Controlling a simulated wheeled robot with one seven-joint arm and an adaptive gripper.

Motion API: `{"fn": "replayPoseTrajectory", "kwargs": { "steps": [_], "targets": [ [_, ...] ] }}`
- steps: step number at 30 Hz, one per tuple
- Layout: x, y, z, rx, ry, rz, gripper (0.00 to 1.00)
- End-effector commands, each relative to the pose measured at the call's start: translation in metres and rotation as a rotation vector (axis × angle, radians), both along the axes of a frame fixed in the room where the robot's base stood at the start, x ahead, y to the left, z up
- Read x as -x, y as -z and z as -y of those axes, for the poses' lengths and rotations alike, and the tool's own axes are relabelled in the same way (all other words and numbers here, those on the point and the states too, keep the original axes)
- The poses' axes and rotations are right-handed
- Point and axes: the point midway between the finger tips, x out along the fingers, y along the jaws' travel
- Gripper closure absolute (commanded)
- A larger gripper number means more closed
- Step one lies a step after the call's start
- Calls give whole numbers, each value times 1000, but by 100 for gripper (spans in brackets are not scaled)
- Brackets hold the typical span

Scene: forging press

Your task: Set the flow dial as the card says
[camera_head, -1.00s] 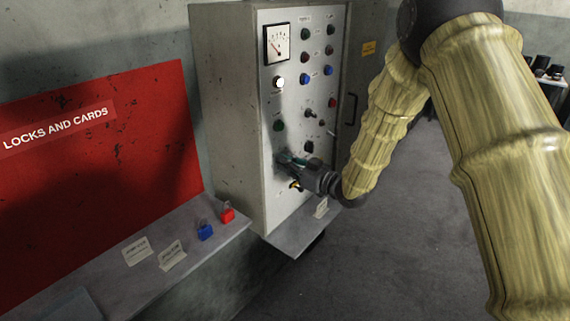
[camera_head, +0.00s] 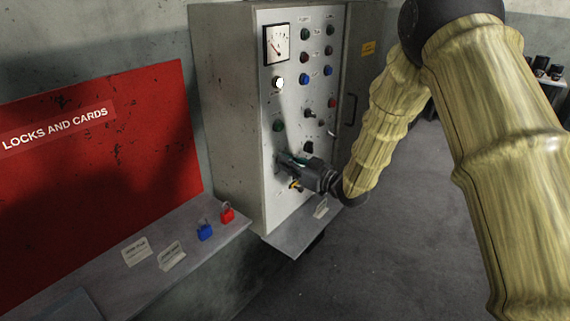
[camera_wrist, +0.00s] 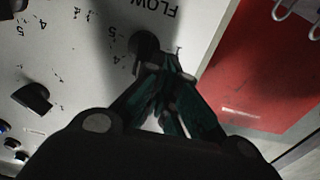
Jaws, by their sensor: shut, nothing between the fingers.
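The flow dial (camera_wrist: 145,45) is a dark round knob on the pale panel, below upside-down "FLOW" lettering (camera_wrist: 155,8) in the wrist view. Its pointer setting cannot be made out. My gripper (camera_wrist: 168,66) is shut and empty, with its teal fingertips right beside the dial; whether they touch it is unclear. In the head view my gripper (camera_head: 286,162) is at the lower part of the control cabinet (camera_head: 225,120) and hides the dial. A small pale card (camera_head: 321,208) is on the cabinet's shelf; its text is too small to read.
A second dark knob (camera_wrist: 35,97) is nearby on the panel. Buttons, lamps and a gauge (camera_head: 276,44) are above. A ledge at left bears a blue padlock (camera_head: 205,232), a red padlock (camera_head: 227,214) and two cards (camera_head: 136,251), under a red board (camera_head: 100,170).

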Motion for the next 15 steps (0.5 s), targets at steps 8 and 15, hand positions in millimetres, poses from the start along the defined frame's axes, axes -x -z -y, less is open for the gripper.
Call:
{"fn": "replayPoseTrajectory", "kwargs": {
  "steps": [8, 15],
  "targets": [
    [-3, 0, 2, 0, 1, 0, 100],
    [-6, 0, 5, 0, 1, 0, 100]
  ]
}}
